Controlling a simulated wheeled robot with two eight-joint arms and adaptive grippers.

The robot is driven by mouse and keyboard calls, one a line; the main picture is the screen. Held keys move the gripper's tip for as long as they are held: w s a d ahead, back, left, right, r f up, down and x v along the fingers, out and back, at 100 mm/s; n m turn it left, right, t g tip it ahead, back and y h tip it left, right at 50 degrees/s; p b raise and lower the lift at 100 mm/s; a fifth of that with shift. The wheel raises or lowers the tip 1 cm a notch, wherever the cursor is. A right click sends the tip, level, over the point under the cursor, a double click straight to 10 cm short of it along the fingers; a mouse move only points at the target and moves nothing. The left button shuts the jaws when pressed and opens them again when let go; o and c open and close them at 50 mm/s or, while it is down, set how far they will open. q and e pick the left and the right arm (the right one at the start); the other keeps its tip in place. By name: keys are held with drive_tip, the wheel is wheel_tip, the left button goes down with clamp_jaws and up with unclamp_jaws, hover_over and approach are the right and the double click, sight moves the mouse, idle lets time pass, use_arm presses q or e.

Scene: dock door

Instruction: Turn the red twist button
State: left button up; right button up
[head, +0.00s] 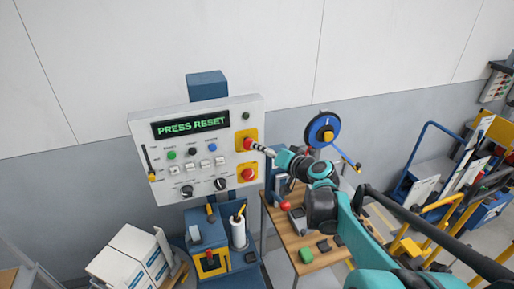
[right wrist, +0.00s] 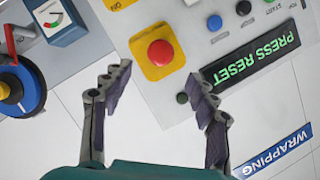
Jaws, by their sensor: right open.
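A grey-white control panel (head: 207,153) on the wall carries two red buttons on yellow plates at its right edge. The upper red button (head: 243,143) is beside my right gripper (head: 261,148); the lower one (head: 247,174) is below it. In the right wrist view, a round red button (right wrist: 160,53) on a yellow plate (right wrist: 142,67) lies ahead, between the lines of the two fingers. My right gripper (right wrist: 161,82) is open and empty there, its fingertips apart from the button. I cannot tell which button is the twist one. My left gripper is not in view.
The panel display (head: 190,124) reads PRESS RESET. Coloured buttons, white switches and black knobs (head: 220,184) fill the panel. A blue disc device (head: 322,130) stands right of it, above a wooden table (head: 315,262). White boxes (head: 133,258) are at lower left.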

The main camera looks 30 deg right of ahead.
drive_tip(key=v, duration=0.2)
drive_tip(key=shift+s+r, duration=0.1)
drive_tip(key=shift+s, duration=0.15)
drive_tip(key=s+a+f+n+g+y+b, duration=0.1)
drive_tip(key=s+a+f+n+g+b, duration=0.25)
drive_tip(key=a+f+b, duration=0.45)
drive_tip(key=s+a+f+n+g+y+b, duration=0.15)
drive_tip(key=s+a+f+b, duration=0.25)
drive_tip(key=a+f, duration=0.7)
drive_tip(key=s+a+f+n+g+h+b, duration=0.2)
drive_tip(key=s+f+b, duration=0.5)
drive_tip(key=f, duration=0.6)
drive_tip(key=s+a+n, duration=0.1)
drive_tip(key=s, duration=0.1)
drive_tip(key=shift+s+f+g+h, duration=0.3)
drive_tip(key=shift+f+h, duration=0.05)
drive_tip(key=shift+a, duration=0.1)
